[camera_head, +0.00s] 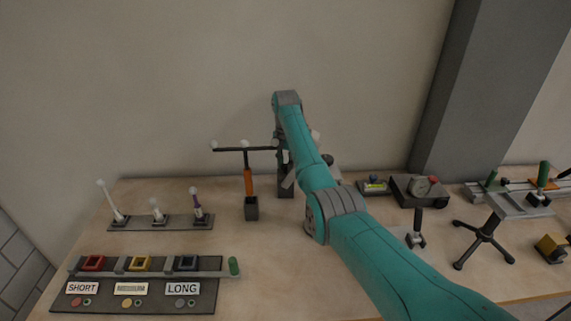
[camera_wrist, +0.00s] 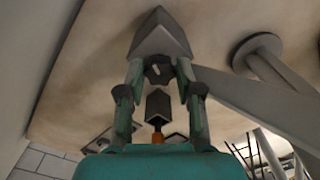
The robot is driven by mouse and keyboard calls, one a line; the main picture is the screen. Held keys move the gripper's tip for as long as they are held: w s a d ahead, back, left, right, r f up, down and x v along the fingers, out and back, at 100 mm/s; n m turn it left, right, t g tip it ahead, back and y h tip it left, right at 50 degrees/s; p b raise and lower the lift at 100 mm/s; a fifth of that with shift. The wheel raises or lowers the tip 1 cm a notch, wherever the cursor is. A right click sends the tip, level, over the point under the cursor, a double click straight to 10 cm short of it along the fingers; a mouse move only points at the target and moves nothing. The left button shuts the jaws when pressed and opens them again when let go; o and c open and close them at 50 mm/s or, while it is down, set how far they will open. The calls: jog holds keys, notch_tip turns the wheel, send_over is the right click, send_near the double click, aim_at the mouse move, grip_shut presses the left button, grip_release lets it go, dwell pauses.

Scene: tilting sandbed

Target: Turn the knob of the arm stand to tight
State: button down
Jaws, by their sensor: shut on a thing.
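The arm stand shows in the head view as a dark upright block (camera_head: 285,187) at the back of the table, partly hidden behind my teal arm. In the wrist view its grey body (camera_wrist: 160,38) with a pointed top face lies just beyond my fingertips. The small dark knob (camera_wrist: 158,72) sits between the fingertips, against that body. My gripper (camera_wrist: 160,74) is shut on the knob, one finger on each side. The knob's marking and how far it is turned cannot be made out. In the head view the fingers are mostly hidden by the arm.
An orange post with a dark crossbar and white balls (camera_head: 249,182) stands close left of the stand. A light grey bar (camera_wrist: 255,98) runs right of the fingers. The SHORT/MEDIUM/LONG board (camera_head: 135,302) is front left. Dark devices (camera_head: 418,191) stand right.

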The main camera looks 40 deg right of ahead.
aim_at(285, 165)
dwell(0.3)
jog(key=c, duration=0.8)
grip_release()
jog(key=shift+r, duration=4)
jog(key=shift+w, duration=0.1)
